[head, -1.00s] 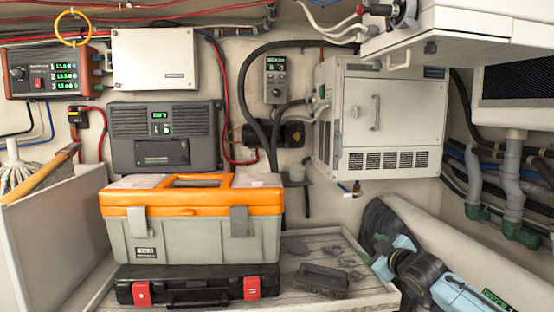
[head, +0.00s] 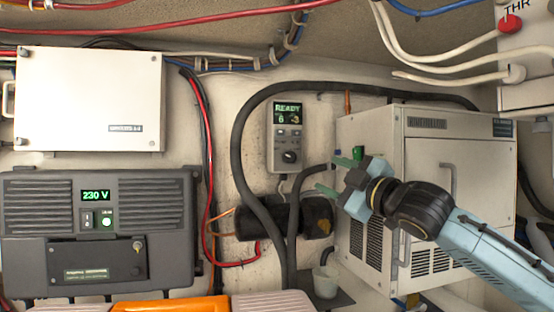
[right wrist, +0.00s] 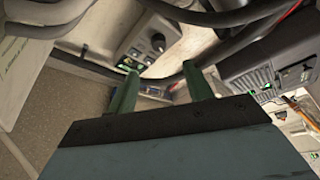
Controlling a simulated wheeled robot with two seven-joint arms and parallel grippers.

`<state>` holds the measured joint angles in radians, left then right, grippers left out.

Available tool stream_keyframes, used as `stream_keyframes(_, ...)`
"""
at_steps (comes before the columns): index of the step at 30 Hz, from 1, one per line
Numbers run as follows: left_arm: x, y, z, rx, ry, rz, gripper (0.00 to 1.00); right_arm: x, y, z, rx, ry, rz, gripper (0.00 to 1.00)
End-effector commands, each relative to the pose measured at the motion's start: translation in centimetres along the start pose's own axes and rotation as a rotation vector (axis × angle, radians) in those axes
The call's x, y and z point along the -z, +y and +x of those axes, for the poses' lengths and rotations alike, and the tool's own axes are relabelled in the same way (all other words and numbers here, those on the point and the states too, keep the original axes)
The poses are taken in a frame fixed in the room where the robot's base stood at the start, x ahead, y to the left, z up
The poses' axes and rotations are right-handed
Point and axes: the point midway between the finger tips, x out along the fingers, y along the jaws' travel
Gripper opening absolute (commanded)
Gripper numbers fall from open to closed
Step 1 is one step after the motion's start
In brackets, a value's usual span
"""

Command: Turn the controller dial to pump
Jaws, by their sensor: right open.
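The controller (head: 284,137) is a small grey wall box with a green display reading READY. Its round black dial (head: 291,156) sits at the bottom of its face; the dial's pointer setting is too small to tell. My right gripper (head: 332,176) is open and empty, to the right of and a little below the controller, its green fingers pointing left and apart from the dial. In the right wrist view the controller (right wrist: 133,58) and dial (right wrist: 158,43) show beyond the open fingers (right wrist: 160,90). My left gripper is not in view.
A thick black hose (head: 240,150) loops around the controller. A black cylindrical pump (head: 290,217) is below it. A white cabinet (head: 430,150) stands right, behind my arm. A grey 230 V unit (head: 100,235) and a white box (head: 90,100) are at left.

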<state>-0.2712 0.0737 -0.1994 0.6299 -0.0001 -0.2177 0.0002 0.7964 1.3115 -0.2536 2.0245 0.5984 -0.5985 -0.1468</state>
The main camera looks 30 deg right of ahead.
Motion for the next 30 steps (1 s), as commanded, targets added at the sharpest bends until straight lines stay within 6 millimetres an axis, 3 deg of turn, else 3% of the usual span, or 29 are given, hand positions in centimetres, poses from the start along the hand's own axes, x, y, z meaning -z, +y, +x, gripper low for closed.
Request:
stream_keyframes(5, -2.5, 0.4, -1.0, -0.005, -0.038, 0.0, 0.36, 0.3, 0.4, 0.9, -0.002, 0.004, 0.0, 0.51)
stream_keyframes(11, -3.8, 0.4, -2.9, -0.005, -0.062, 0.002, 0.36, 0.5, 0.5, 4.4, -0.002, 0.005, 0.005, 0.51)
stream_keyframes(21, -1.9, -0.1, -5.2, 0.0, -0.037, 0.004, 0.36, 0.5, 0.3, 11.0, 0.0, 0.004, 0.0, 0.51)
stream_keyframes(30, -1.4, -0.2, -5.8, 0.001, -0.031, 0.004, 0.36, 0.3, 0.2, 13.2, 0.0, 0.004, -0.003, 0.51)
